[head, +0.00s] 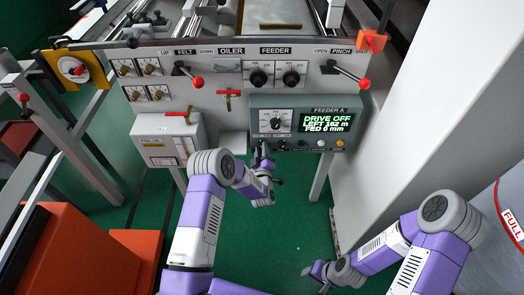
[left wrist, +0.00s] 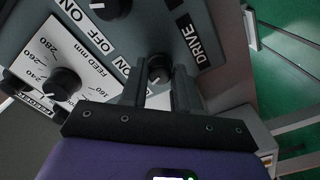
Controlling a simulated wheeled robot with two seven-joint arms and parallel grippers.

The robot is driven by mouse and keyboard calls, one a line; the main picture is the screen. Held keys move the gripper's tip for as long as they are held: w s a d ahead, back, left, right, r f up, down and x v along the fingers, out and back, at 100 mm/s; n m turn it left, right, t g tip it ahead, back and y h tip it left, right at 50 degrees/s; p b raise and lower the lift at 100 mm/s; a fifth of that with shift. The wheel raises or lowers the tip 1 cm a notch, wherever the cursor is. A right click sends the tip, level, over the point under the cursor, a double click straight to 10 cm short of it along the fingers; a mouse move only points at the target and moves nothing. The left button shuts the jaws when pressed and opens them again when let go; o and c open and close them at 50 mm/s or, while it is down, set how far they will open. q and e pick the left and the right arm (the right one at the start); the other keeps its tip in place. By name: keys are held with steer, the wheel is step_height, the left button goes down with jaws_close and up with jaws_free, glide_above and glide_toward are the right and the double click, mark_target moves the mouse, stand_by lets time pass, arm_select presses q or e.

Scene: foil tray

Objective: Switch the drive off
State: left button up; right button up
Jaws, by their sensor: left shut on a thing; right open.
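The grey feeder control box (head: 258,103) hangs under the machine panel. Its screen (head: 327,123) reads "DRIVE OFF", "LEFT 162 m", "FED 0 mm". My left gripper (head: 263,150) is at the lower left edge of this box. In the left wrist view my left gripper (left wrist: 160,88) has its two fingers on either side of a small dark drive knob (left wrist: 158,69), shut on it, beside the labels "DRIVE" and "ON". In the head view the fingers hide this knob. My right gripper (head: 320,270) is open and empty, low over the green floor.
A feed dial (head: 276,123) sits just above the left gripper, with small buttons (head: 322,143) to its right. Red-tipped levers (head: 192,78) and black feeder knobs (head: 260,77) are higher on the panel. A pale cabinet (head: 390,120) stands at right. Green floor is open below.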

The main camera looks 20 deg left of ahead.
arm_select(q)
steer(key=shift+n, duration=1.1)
steer(key=o, duration=1)
steer(key=shift+o, duration=0.2)
steer(key=p+v, duration=0.2)
steer(key=v, duration=0.5)
steer(key=shift+s, duration=0.35)
steer(key=shift+d, duration=0.15)
